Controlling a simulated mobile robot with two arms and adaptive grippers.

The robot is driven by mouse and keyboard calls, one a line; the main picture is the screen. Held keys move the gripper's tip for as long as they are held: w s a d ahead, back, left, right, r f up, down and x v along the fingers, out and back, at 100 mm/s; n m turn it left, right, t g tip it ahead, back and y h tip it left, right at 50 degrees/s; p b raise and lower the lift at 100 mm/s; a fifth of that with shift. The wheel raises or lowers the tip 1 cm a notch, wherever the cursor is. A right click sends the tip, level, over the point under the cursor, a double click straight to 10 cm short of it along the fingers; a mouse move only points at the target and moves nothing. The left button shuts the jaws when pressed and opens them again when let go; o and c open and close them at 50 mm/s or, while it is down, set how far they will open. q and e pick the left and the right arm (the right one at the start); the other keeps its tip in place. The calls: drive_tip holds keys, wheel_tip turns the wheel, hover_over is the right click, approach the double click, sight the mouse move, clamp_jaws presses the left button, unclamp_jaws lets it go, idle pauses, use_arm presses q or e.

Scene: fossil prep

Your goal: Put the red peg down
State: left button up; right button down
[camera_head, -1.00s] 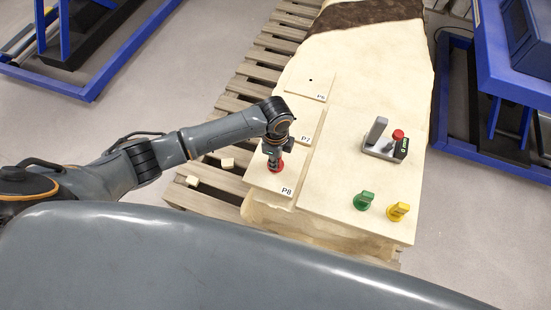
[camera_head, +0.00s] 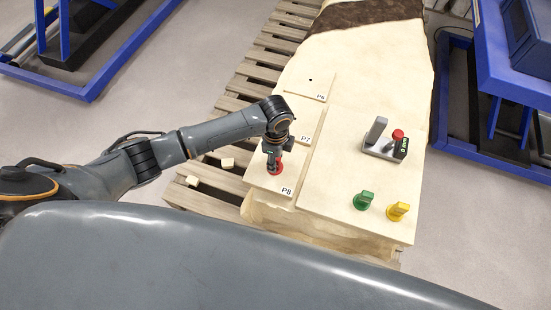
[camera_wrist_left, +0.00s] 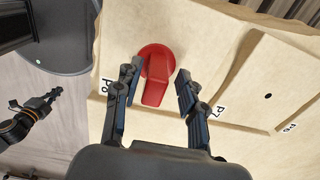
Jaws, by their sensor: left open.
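The red peg (camera_wrist_left: 156,72) stands on the pale board by the P8 label (camera_wrist_left: 106,88), its round flange against the surface. In the head view the red peg (camera_head: 276,170) is partly hidden under my left gripper (camera_head: 272,158). In the left wrist view my left gripper (camera_wrist_left: 155,85) is open, with one finger on each side of the peg's handle and gaps between fingers and handle. The peg's seat beneath the flange is hidden.
A green peg (camera_head: 363,200) and a yellow peg (camera_head: 398,211) stand at the block's front right. A grey holder (camera_head: 377,140) with a red knob (camera_head: 397,134) stands behind them. The P7 panel (camera_head: 305,126) and P6 panel (camera_head: 312,86) lie farther back. Small pale blocks (camera_head: 227,162) lie on the pallet.

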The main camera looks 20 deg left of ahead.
use_arm(q)
wheel_tip(320, 180, up, 11)
drive_tip(key=shift+r, duration=0.15)
drive_tip(key=shift+d, duration=0.1)
idle(0.5)
drive_tip(key=s+d+f+n+t+h, duration=0.1)
drive_tip(key=s+d+n+h, duration=0.1)
drive_tip(key=s+n, duration=0.25)
drive_tip(key=s+d+f+n+t+h, duration=0.1)
drive_tip(key=s+d+n, duration=0.2)
drive_tip(key=s, duration=0.2)
drive_tip(key=s+a+n+t+y, duration=0.2)
drive_tip(key=s+a+n+y, duration=0.1)
drive_tip(key=s+a+n, duration=0.8)
wheel_tip(320, 180, down, 24)
drive_tip(key=a+m+g, duration=0.1)
drive_tip(key=m+g, duration=0.1)
drive_tip(key=s+a+f, duration=0.3)
drive_tip(key=s+f, duration=1.3)
drive_tip(key=f, duration=0.1)
drive_tip(key=shift+f+g, duration=0.15)
drive_tip(key=shift+g, duration=0.25)
